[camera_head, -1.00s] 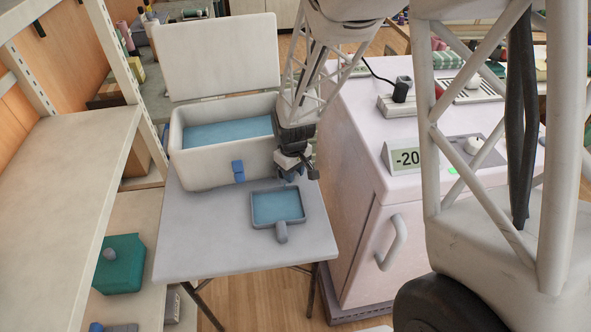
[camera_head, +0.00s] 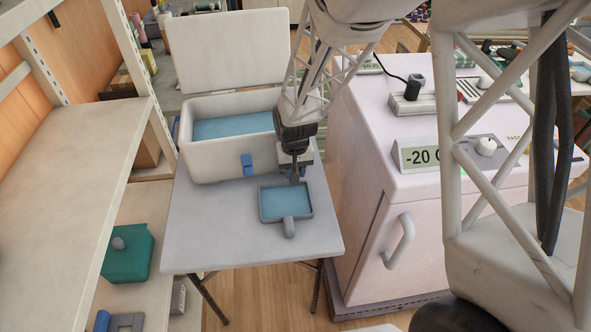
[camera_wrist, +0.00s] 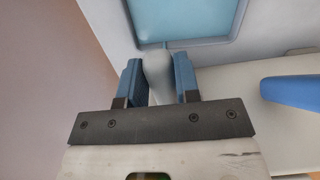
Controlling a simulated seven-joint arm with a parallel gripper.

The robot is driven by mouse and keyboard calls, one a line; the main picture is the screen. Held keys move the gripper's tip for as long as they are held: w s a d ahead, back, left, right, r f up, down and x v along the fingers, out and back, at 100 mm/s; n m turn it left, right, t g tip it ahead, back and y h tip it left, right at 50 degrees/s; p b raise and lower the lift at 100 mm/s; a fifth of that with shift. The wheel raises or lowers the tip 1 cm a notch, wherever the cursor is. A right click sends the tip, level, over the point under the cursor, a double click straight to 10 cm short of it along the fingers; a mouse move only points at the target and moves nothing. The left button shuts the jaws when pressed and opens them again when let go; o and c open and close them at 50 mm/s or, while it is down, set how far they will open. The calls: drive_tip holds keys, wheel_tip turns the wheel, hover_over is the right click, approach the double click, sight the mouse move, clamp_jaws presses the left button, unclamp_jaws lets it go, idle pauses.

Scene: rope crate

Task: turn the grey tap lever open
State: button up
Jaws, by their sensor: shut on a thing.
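My gripper (camera_wrist: 158,78) is shut on the grey tap lever (camera_wrist: 157,65), whose rounded pale end shows between its two blue fingers in the wrist view. In the head view my gripper (camera_head: 296,178) points down at the front right of the white cooler box (camera_head: 207,158), and it hides the tap and lever there. A grey tray (camera_head: 262,214) with blue inside and a short handle sits on the table just below and in front. The wrist view shows its blue inside (camera_wrist: 190,15) beyond the lever. How far the lever is turned cannot be told.
The grey table (camera_head: 215,245) bears the box and tray. A blue latch (camera_head: 247,165) is on the box front, left of my gripper; it also shows in the wrist view (camera_wrist: 292,91). A white freezer (camera_head: 365,190) stands close on the right. Shelves (camera_head: 75,170) stand left.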

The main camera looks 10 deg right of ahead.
drive_tip(key=o, duration=0.9)
drive_tip(key=shift+r, duration=0.15)
drive_tip(key=shift+r, duration=3.8)
